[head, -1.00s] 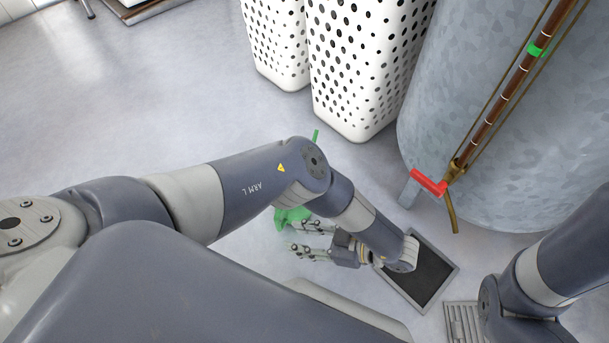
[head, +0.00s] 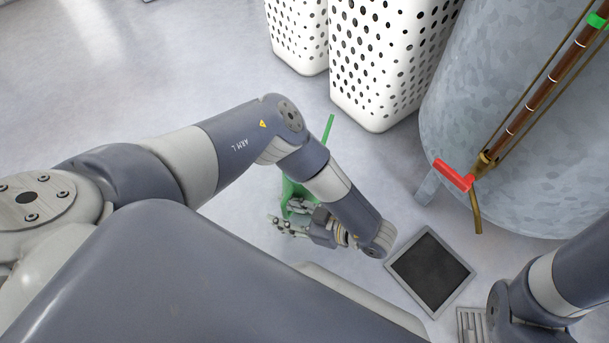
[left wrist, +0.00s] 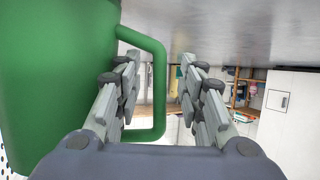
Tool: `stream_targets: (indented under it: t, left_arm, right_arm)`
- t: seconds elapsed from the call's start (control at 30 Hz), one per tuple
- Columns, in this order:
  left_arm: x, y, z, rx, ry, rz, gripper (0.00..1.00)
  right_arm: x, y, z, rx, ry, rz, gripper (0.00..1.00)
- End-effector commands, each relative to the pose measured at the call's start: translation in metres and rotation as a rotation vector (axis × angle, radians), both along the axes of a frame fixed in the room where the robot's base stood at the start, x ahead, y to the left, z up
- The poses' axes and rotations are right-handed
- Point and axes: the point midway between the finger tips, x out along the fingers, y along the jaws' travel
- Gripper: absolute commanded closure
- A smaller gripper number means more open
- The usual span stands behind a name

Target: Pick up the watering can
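The green watering can (head: 290,188) stands on the floor, partly hidden behind my left forearm. Its thin spout (head: 329,128) sticks up beyond the arm. My left gripper (head: 284,213) is low beside the can, on its near side. In the left wrist view the can's body (left wrist: 55,80) fills the left side. Its loop handle (left wrist: 160,85) stands upright in the gap between the two spread fingers (left wrist: 157,72). The fingers are open and not closed on the handle. My right arm shows at the right edge of the head view, but its gripper is not seen.
Two white perforated baskets (head: 382,70) stand beyond the can. A large grey metal tank (head: 510,130) with a red-handled tap (head: 453,174) is to the right. A dark square framed panel (head: 430,272) lies on the floor right of my gripper. The floor at left is clear.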

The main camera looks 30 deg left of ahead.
Motion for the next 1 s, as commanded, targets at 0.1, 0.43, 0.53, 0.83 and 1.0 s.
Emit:
stream_targets:
  t: [0.1, 0.43, 0.53, 0.83, 1.0]
  left_arm:
    - [0.0000, 0.0034, -0.0012, -0.001, -0.001, -0.001, 0.64]
    - [0.0001, 0.0033, -0.0003, -0.001, -0.001, -0.001, 0.98]
    - [0.0000, 0.0032, -0.0004, -0.001, 0.000, -0.001, 1.00]
    - [0.0002, 0.0034, 0.0000, 0.001, 0.000, 0.000, 1.00]
    - [-0.0005, 0.0030, 0.0010, -0.001, 0.003, 0.000, 1.00]
  right_arm:
    - [-0.0001, 0.0000, -0.0028, 0.000, 0.000, 0.000, 0.67]
    - [-0.0003, 0.0001, -0.0018, 0.000, -0.001, 0.000, 0.67]
    - [-0.0003, 0.0001, -0.0018, 0.000, -0.001, 0.000, 0.67]
    - [-0.0003, 0.0000, -0.0017, 0.000, -0.001, 0.000, 0.67]
    - [-0.0002, -0.0001, -0.0001, 0.000, 0.000, 0.000, 0.67]
